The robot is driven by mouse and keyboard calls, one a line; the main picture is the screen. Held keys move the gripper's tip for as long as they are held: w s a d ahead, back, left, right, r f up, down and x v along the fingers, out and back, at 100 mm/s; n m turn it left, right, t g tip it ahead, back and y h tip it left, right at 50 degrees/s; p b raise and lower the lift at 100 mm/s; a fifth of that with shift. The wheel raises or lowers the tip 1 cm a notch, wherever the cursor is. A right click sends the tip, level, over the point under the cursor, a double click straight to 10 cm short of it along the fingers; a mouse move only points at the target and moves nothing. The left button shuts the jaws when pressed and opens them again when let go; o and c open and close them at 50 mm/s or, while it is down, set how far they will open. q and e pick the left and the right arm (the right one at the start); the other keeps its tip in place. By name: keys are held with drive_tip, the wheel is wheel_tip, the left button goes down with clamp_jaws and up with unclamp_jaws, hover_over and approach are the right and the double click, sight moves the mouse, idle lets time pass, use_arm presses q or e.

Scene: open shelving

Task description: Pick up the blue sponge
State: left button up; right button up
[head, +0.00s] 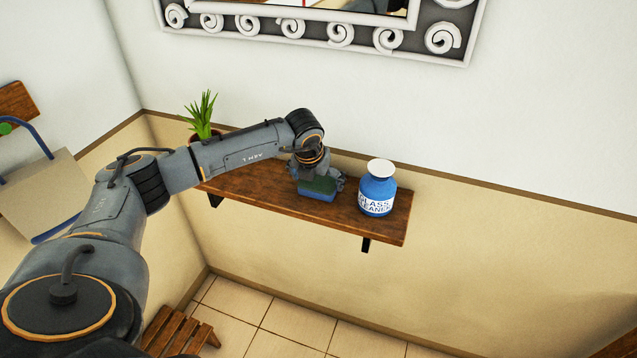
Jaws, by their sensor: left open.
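The blue sponge (318,194) lies on the wooden wall shelf (275,198), near the middle, with a dark green top and a blue lower part. My left gripper (319,181) points down right at the sponge, with its fingers around or just behind it. The gripper is open. The far side of the sponge is partly hidden by the gripper, and I cannot tell whether the fingers touch it. My right gripper is not in view.
A blue glass cleaner bottle (377,190) with a white cap stands on the shelf just right of the sponge. A potted plant (202,118) stands at the shelf's left end, behind my arm. A framed mirror (340,35) hangs above. A chair (45,195) is at left.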

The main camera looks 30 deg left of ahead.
use_arm(q)
drive_tip(key=c, duration=0.5)
drive_tip(key=shift+o, duration=0.2)
